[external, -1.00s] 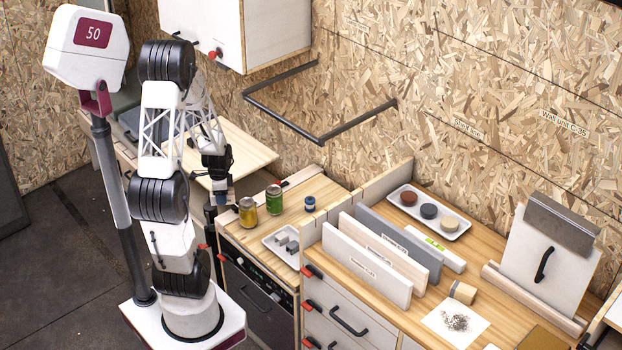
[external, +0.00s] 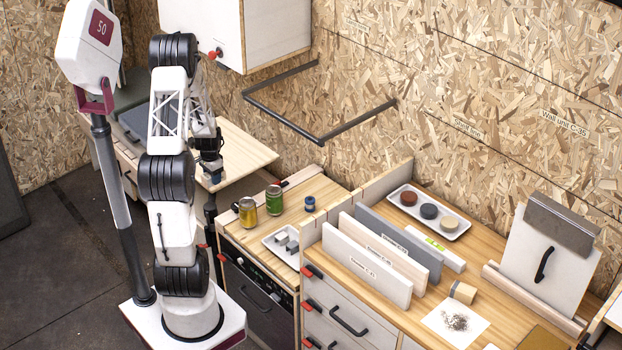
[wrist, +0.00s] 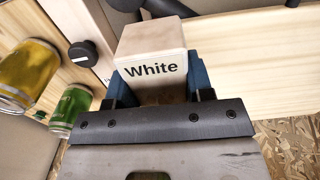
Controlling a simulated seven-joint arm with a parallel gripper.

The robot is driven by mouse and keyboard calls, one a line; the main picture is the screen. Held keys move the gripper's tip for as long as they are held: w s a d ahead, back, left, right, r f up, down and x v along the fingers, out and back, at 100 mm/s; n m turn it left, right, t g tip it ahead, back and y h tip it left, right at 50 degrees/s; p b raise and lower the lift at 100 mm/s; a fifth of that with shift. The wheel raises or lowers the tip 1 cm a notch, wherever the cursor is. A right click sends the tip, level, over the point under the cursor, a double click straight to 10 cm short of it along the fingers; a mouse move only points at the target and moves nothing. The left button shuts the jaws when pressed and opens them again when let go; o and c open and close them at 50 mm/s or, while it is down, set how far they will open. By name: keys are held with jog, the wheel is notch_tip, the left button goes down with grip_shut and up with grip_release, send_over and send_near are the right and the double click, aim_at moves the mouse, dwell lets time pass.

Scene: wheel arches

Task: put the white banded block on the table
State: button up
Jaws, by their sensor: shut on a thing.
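The white banded block (wrist: 150,42) shows in the wrist view with the word "White" on its near face. My gripper (wrist: 158,82) is shut on it, one blue finger on each side. In the external view my gripper (external: 213,176) hangs beside the front edge of the pale wooden table (external: 247,152), and the block is too small or hidden to make out there. I cannot tell how high the block is above the surface. The block's band is not clear in the wrist view.
A yellow can (external: 247,212) and a green can (external: 273,200) stand on the nearer counter, with a small blue spool (external: 310,204) and a tray of grey blocks (external: 281,243). A wall cabinet (external: 260,32) hangs above. The table's right part is clear.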

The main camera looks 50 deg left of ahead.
jog(key=shift+a, duration=0.1)
dwell(0.3)
jog(key=w+a, duration=0.3)
jog(key=w+a+f, duration=0.1)
jog(key=w+a, duration=0.7)
jog(key=shift+w+a+f, duration=0.1)
jog(key=shift+a+f, duration=0.1)
jog(key=shift+f, duration=0.05)
dwell(0.4)
jog(key=shift+f, duration=1.75)
jog(key=shift+f, duration=0.1)
jog(key=o, duration=0.9)
jog(key=shift+o, duration=0.2)
